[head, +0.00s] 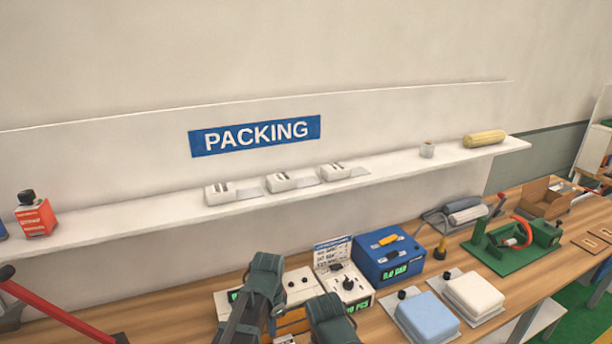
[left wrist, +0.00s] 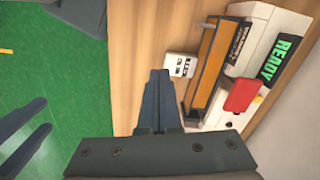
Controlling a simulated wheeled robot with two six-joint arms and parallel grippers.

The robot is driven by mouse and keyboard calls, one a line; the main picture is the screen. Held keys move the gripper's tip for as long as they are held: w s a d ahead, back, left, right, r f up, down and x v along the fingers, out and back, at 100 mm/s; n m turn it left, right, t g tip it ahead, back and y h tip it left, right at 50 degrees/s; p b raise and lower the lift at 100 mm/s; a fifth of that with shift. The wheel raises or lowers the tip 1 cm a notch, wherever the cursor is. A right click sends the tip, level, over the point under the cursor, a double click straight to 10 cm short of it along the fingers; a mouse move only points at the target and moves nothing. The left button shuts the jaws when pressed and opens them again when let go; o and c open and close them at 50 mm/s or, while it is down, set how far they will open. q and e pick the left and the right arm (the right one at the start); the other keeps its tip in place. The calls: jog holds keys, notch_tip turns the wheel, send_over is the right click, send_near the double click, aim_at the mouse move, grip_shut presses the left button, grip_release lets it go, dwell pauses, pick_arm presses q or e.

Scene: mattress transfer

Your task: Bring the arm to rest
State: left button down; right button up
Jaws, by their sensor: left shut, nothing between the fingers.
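My left gripper (head: 240,315) is at the bottom middle of the head view, with dark arm parts beside it. In the left wrist view its fingers (left wrist: 160,75) are shut together with nothing between them. They hang beside the orange strip (left wrist: 205,65) of the machine with the green READY display (left wrist: 280,60). A small white block (left wrist: 180,65) lies just beyond the fingertips. Two dark prongs (left wrist: 25,130) stand apart over the green floor at the lower left of the left wrist view; I cannot tell for certain whether they are my right gripper.
A blue box (head: 388,258) and a white panel box (head: 345,285) stand on the wooden bench. A blue pad (head: 428,318) and a white pad (head: 474,293) lie to the right. A red handle (head: 55,312) slants at the left. A shelf (head: 385,175) runs above.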

pick_arm(q)
jog(key=s+d+f+n+b, duration=0.3)
jog(key=s+f+n+b, duration=0.3)
jog(key=s+f+b, duration=0.3)
jog(key=s+f, duration=0.1)
jog(key=s, duration=0.2)
jog(key=shift+s+f+n+y, duration=0.2)
jog(key=shift+n+y, duration=0.2)
pick_arm(e)
notch_tip(320, 180, down, 10)
jog(key=shift+f, duration=0.25)
pick_arm(q)
jog(key=shift+d, duration=0.1)
pick_arm(e)
jog(key=shift+w, duration=0.1)
jog(key=shift+a, duration=0.1)
